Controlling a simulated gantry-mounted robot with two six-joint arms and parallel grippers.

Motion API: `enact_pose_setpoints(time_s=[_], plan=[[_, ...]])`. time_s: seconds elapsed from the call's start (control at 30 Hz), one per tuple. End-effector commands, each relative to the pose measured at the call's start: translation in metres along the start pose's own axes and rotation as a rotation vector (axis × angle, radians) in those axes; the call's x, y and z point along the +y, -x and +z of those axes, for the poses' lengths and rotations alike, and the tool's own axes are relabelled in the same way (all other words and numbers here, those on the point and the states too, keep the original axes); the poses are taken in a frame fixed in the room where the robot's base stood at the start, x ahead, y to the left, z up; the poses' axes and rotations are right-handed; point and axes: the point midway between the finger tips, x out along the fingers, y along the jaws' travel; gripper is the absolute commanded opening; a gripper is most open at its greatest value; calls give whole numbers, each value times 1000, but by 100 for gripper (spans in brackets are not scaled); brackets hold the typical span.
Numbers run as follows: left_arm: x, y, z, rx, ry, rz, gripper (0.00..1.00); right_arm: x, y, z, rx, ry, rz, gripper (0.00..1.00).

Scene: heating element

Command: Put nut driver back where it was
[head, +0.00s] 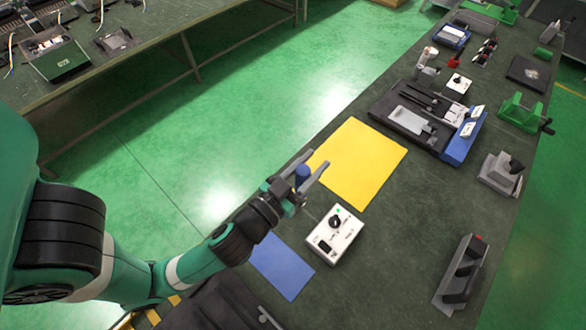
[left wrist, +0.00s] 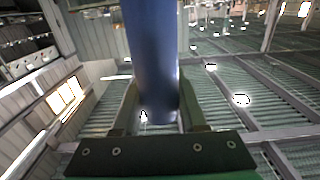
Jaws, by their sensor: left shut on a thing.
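My left gripper (head: 317,160) is shut on the nut driver (head: 302,173), whose blue handle shows between the fingers above the near left corner of the yellow mat. In the left wrist view the handle (left wrist: 152,50) runs upward as a thick blue cylinder between the two fingers of the gripper (left wrist: 156,85). The driver's shaft and tip cannot be made out. My right gripper is in neither view.
A white box with a black knob (head: 335,234) stands just right of the gripper, and a blue mat (head: 282,266) lies nearer. The yellow mat (head: 360,163) is bare. Beyond it is a black tool tray (head: 388,112) with a blue block (head: 461,147). A grey holder (head: 462,275) stands at right.

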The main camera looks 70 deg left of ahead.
Motion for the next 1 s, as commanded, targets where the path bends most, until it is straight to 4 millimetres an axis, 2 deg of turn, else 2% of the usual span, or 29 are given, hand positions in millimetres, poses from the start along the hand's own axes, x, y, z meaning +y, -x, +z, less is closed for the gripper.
enact_pose_setpoints(time_s=[0.03, 0.13, 0.2, 0.33, 0.47, 0.67, 0.8, 0.83, 0.9, 1.0], plan=[[-14, -3, 1, -1, 1, -13, 0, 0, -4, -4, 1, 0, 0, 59], [-32, -10, 8, -1, 2, -11, 0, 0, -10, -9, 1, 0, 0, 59], [-45, -14, 28, -6, -1, -11, 0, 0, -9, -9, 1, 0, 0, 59], [-66, -21, 51, -4, 3, -12, 0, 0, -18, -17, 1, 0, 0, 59], [-66, -24, 61, -3, 1, 7, 0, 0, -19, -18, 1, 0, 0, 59], [-68, -25, 64, -1, 0, 9, 0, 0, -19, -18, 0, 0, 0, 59], [-78, -27, 70, 3, 5, -5, 0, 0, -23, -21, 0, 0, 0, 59], [-76, -27, 85, 1, 1, -2, 0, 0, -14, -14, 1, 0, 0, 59], [-76, -27, 98, 2, 1, 0, 0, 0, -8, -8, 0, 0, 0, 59], [-75, -27, 103, 4, 1, 1, 0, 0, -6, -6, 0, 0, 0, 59]])
